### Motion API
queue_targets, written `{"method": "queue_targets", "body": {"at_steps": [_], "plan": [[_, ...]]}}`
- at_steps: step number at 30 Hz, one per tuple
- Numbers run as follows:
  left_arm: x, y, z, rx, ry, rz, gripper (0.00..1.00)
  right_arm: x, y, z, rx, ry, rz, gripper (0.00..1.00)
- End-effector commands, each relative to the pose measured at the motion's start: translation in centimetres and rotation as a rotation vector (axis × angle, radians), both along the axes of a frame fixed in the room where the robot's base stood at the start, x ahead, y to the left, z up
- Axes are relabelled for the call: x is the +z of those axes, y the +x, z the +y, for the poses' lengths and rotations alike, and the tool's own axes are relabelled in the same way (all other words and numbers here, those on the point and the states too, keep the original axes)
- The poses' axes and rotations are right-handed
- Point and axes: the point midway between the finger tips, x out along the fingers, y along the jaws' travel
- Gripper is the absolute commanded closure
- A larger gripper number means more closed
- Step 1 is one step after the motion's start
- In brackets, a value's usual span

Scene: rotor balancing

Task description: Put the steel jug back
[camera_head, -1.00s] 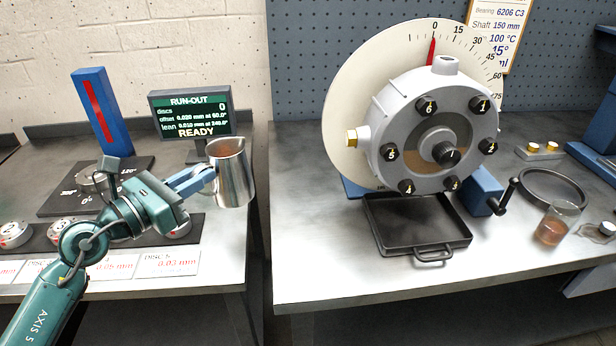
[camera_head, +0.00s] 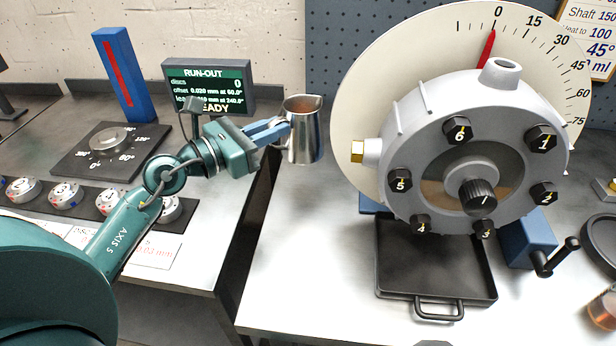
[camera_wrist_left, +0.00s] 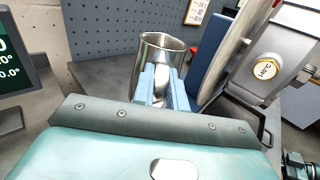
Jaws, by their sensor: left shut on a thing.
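The steel jug (camera_head: 304,130) is a shiny metal vessel held upright, with a brownish tint inside its mouth. My left gripper (camera_head: 284,130) is shut on the jug's left side in the head view. The jug is in front of the pegboard, over the gap and the left edge of the right bench, left of the dial. In the left wrist view the jug (camera_wrist_left: 160,52) stands beyond my blue fingers (camera_wrist_left: 162,90), which cover its lower part. Whether it touches the bench is hard to tell. My right gripper is not in view.
A grey rotor housing (camera_head: 450,150) with numbered bolts and a brass plug (camera_head: 358,151) stands right of the jug. A black tray (camera_head: 435,262) lies below it. The run-out display (camera_head: 208,88) is behind my arm. Bare bench (camera_head: 300,250) lies in front of the jug.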

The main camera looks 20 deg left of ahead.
Motion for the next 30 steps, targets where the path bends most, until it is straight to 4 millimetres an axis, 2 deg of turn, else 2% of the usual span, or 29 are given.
{"method": "queue_targets", "body": {"at_steps": [4,11,18,22,30], "plan": [[-2.9,0.0,0.0,0.001,-0.005,0.004,1.0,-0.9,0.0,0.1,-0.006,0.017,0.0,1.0],[-5.1,0.0,0.0,0.001,-0.002,0.0,1.0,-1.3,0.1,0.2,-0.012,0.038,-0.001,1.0],[-8.9,0.0,0.0,0.002,-0.005,0.002,1.0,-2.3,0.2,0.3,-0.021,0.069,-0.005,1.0],[-9.6,0.0,0.0,0.001,-0.003,-0.001,1.0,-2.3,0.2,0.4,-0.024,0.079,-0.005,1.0],[-9.6,0.0,0.0,0.001,-0.001,-0.002,1.0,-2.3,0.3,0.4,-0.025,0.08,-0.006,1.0]]}}
